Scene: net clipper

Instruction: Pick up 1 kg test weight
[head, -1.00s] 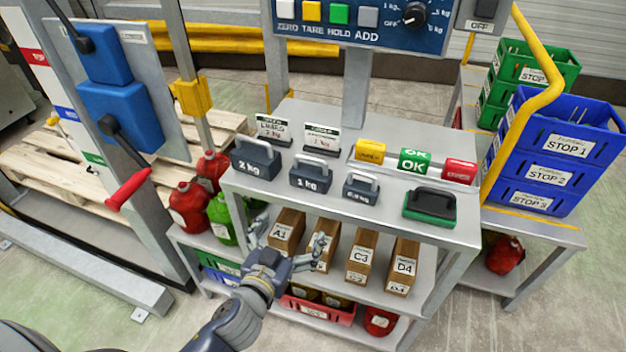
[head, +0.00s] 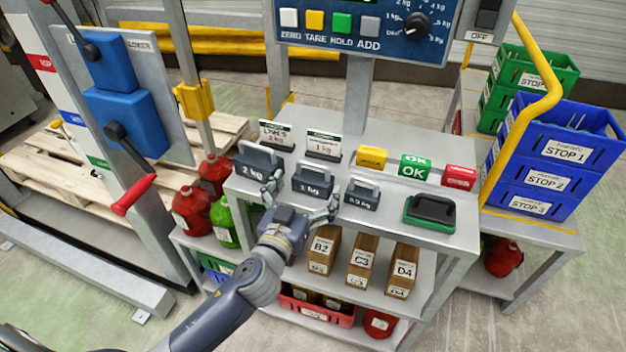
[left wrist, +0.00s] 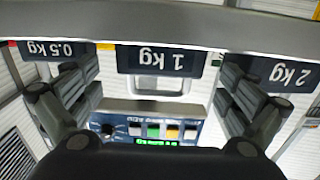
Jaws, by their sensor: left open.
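The 1 kg test weight (head: 312,184) is a dark block with a grey handle, standing on the grey top shelf between the 2 kg weight (head: 259,162) and the 0.5 kg weight (head: 361,196). My left gripper (head: 304,200) is open in front of it, with one finger towards the 2 kg weight and the other towards the 0.5 kg weight. In the left wrist view, upside down, the 1 kg weight (left wrist: 163,62) lies between the spread fingers, not gripped. My right gripper is not in view.
The shelf edge (left wrist: 200,36) crosses the wrist view. Yellow (head: 372,157), green OK (head: 414,167) and red (head: 459,177) blocks stand behind to the right, near a green-black pad (head: 431,211). Boxes such as C3 (head: 361,262) fill the lower shelf.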

